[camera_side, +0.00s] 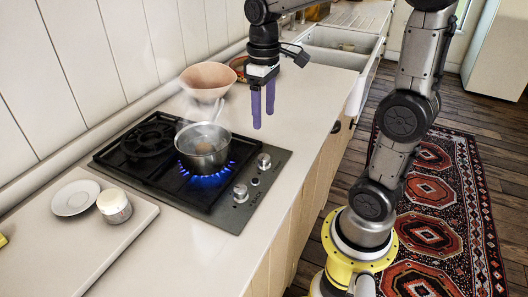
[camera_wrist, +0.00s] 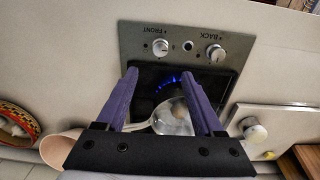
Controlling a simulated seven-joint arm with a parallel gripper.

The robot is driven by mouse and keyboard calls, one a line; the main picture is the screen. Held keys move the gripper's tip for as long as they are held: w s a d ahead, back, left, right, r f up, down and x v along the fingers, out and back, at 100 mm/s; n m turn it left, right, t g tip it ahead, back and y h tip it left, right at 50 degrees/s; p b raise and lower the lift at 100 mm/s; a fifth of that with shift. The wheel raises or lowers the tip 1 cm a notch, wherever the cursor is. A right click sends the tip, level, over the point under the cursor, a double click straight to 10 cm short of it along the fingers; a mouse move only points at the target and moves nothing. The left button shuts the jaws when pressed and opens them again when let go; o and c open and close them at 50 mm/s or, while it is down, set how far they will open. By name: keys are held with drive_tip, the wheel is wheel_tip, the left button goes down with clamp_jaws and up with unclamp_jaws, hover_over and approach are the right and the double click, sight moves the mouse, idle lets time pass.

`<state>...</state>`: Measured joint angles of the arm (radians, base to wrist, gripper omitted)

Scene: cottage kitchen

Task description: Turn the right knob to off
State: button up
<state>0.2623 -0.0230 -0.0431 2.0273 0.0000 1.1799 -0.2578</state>
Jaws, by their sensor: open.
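The hob (camera_side: 232,222) has two silver knobs on its front strip. Read from its front, the right knob (camera_side: 264,161) is the one nearer the sink; in the wrist view this knob (camera_wrist: 160,47) is marked FRONT. The left knob (camera_side: 240,194) also shows in the wrist view (camera_wrist: 216,53), marked BACK. Their exact dial settings are too small to read. A blue flame (camera_side: 205,181) burns under a steaming steel pot (camera_side: 202,160). My gripper (camera_side: 263,118), with purple fingers, is open, empty and pointing down, above the counter and apart from both knobs. Its fingers (camera_wrist: 158,72) frame the pot's near area in the wrist view.
A pinkish bowl (camera_side: 207,82) stands behind the hob, near my gripper. A board (camera_side: 95,250) with a white plate (camera_side: 75,198) and a cup (camera_side: 114,207) lies at the left. A small button sits between the knobs. The counter right of the hob is clear.

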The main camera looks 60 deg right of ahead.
sight(264, 157)
wheel_tip(264, 157, down, 12)
drive_tip(key=shift+f, duration=0.2)
idle(0.4)
clamp_jaws()
